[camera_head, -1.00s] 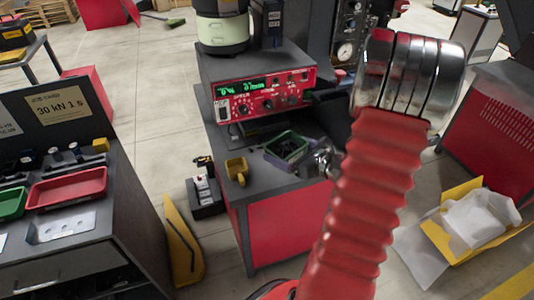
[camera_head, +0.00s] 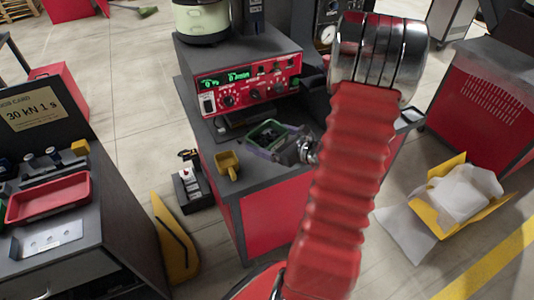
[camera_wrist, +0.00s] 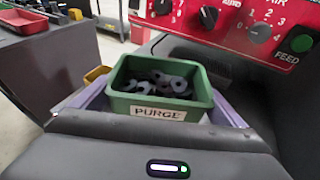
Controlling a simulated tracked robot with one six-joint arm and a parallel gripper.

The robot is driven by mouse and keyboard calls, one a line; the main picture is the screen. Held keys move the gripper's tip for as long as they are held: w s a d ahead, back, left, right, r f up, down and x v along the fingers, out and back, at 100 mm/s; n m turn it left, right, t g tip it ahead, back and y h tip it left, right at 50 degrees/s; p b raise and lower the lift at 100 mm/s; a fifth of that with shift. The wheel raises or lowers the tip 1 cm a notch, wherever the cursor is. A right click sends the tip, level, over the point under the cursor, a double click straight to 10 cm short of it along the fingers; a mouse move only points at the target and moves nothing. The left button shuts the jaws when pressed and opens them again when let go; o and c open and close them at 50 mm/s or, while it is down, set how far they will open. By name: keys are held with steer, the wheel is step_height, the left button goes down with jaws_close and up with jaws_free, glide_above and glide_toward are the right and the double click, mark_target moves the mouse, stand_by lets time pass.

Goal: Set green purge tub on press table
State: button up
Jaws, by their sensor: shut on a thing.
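The green purge tub (camera_wrist: 160,104) is a small open box with a white PURGE label on its front and several dark rings inside. It sits upright between the lavender fingers of my gripper (camera_wrist: 163,92), which is shut on it. In the head view the tub (camera_head: 267,133) is over the dark-topped table with a red front (camera_head: 275,178), in front of the red control box. I cannot tell whether its base touches the tabletop. My red ribbed arm covers the right part of that table. I cannot tell from a marking which table is the press table.
The red control box (camera_head: 248,85) stands close behind the tub. A yellow cup (camera_head: 227,165) is at the table's left edge. A bench at left holds a red tray (camera_head: 48,198) and a job card (camera_head: 38,110). A yellow box (camera_head: 460,195) lies on the floor at right.

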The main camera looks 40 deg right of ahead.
mark_target(267, 145)
steer(key=shift+f, duration=1.75)
steer(key=shift+f, duration=2.05)
steer(key=shift+f, duration=0.1)
steer(key=o, duration=0.9)
steer(key=shift+s, duration=0.15)
steer(key=v, duration=1.1)
steer(key=shift+s+r, duration=0.3)
steer(key=shift+s, duration=0.05)
